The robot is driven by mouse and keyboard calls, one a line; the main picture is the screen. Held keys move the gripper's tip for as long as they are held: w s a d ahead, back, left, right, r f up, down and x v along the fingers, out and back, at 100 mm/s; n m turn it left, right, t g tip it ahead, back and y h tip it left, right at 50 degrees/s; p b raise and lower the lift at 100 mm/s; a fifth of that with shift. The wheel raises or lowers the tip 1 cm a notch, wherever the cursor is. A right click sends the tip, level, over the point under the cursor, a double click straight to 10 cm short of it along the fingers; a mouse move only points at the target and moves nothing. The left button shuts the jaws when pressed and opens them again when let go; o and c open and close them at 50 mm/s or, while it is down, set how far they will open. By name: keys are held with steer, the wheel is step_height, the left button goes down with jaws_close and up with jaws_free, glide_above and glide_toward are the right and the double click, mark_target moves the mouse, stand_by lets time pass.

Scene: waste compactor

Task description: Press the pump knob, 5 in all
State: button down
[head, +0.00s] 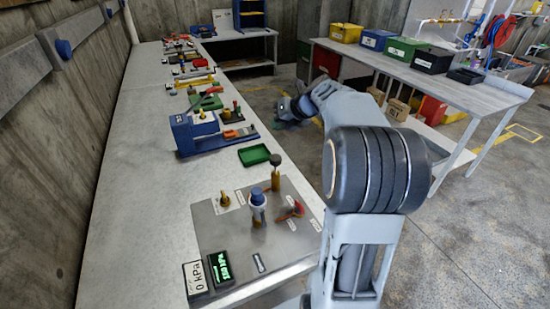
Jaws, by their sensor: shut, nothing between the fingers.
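A steel panel (215,228) lies at the near end of the long bench. On it stands a white post with a blue knob on top (257,197), and behind it a brass post with a dark mushroom-shaped knob (275,161). The labels are too small to read, so I cannot tell which is the pump knob. A small sign at the front corner (196,281) reads 0 kPa. A black display with green text (221,267) is beside it. My arm rises at the right and bends back to a wrist beyond the panel. My gripper's fingers cannot be made out.
The panel also holds a small brass knob (225,199) and a red-orange lever (295,209). A green tray (254,155) and a blue fixture (186,136) lie farther along the bench. A second table (490,98) with bins stands at the right. Floor is clear between.

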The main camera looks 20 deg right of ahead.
steer(key=shift+f, duration=0.15)
steer(key=b, duration=0.9)
glide_above(277, 157)
step_height(277, 157, down, 7)
steer(key=shift+r, duration=0.2)
steer(key=shift+f, duration=0.95)
